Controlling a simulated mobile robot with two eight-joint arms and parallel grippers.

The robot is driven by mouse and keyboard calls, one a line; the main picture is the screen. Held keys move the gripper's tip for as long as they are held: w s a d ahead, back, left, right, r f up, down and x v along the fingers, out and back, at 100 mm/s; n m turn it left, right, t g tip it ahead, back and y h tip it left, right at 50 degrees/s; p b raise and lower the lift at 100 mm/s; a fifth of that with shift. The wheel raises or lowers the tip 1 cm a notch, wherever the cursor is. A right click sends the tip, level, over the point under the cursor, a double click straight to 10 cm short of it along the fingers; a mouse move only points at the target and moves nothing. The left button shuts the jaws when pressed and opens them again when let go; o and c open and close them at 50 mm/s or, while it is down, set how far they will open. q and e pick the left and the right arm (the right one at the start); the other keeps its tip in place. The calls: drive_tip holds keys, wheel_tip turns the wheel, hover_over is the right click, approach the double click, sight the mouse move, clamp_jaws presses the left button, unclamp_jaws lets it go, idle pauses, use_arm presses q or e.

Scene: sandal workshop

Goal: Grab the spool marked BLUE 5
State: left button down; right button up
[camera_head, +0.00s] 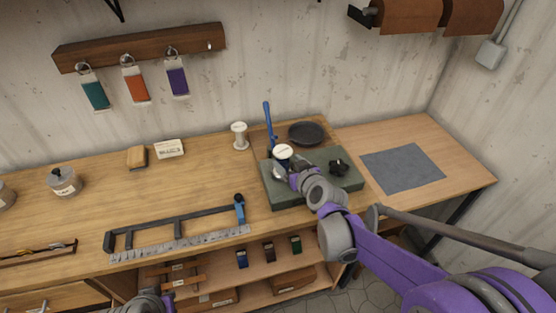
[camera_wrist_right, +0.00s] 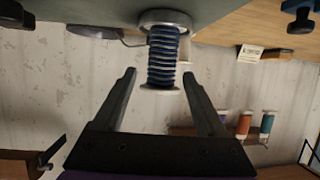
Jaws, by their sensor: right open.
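A spool (camera_head: 283,151) with a white top disc stands at the left part of the dark green block. Its marking is too small to read. In the right wrist view a spool (camera_wrist_right: 163,58) wound with blue thread, with pale end discs, lies ahead between the fingers, its lower disc near the fingertips' level. My right gripper (camera_wrist_right: 160,74) is open, one finger on each side of the spool and apart from it. In the head view the right gripper (camera_head: 290,171) is at the spool, its fingers mostly hidden by the wrist. Part of my left arm shows at the bottom edge; its jaws are unclear.
A pale spool (camera_head: 239,136) stands left of the green block (camera_head: 290,197). A blue-handled tool (camera_head: 268,125), a dark round dish (camera_head: 306,133) and a black knob (camera_head: 338,166) are close by. A grey mat (camera_head: 403,167) lies right.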

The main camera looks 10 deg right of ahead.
drive_tip(key=x, duration=0.8)
drive_tip(key=shift+w+a+f, duration=0.1)
drive_tip(key=shift+a+f, duration=0.05)
drive_tip(key=shift+f, duration=0.1)
clamp_jaws()
